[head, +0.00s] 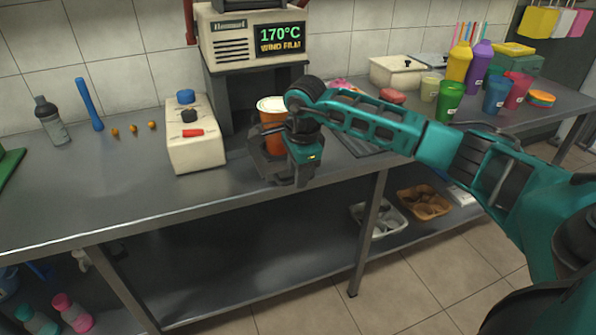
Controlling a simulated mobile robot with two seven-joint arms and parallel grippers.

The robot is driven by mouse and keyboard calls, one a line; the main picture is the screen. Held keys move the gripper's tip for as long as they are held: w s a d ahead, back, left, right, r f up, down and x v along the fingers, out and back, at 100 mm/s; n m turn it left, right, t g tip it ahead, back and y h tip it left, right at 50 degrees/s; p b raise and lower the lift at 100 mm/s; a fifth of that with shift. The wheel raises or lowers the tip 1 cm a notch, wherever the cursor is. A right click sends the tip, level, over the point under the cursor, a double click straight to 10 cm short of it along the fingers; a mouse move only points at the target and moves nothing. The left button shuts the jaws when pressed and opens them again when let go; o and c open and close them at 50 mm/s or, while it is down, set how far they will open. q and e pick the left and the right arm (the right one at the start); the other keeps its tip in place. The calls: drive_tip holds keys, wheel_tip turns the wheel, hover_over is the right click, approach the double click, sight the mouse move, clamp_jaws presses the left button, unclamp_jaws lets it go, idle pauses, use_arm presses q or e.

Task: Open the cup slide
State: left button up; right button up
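The cup sealing machine (250,82) stands against the tiled wall, with a green display reading 170°C. An orange cup (271,138) with a pale top stands upright at its front opening. The cup slide cannot be told apart clearly; the cup's base and the area around it are partly hidden by my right gripper. My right gripper (276,171) is low in front of the cup, close to it. Its dark fingers are hard to separate from the dark parts behind, so I cannot tell whether they are open or touch anything. My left gripper is out of view.
A cream box (194,138) with blue and black knobs and a red switch stands left of the machine. A bottle (52,122) and blue stick (89,105) are further left. Several coloured cups (449,101) stand at right. The counter's front left (110,195) is clear.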

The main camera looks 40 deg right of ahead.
drive_tip(key=shift+o, duration=0.5)
drive_tip(key=shift+r, duration=0.1)
wheel_tip(320, 180, up, 12)
drive_tip(key=s+p, duration=0.1)
drive_tip(key=s, duration=0.1)
drive_tip(key=shift+s+a+r, duration=0.15)
drive_tip(key=shift+a+r, duration=0.1)
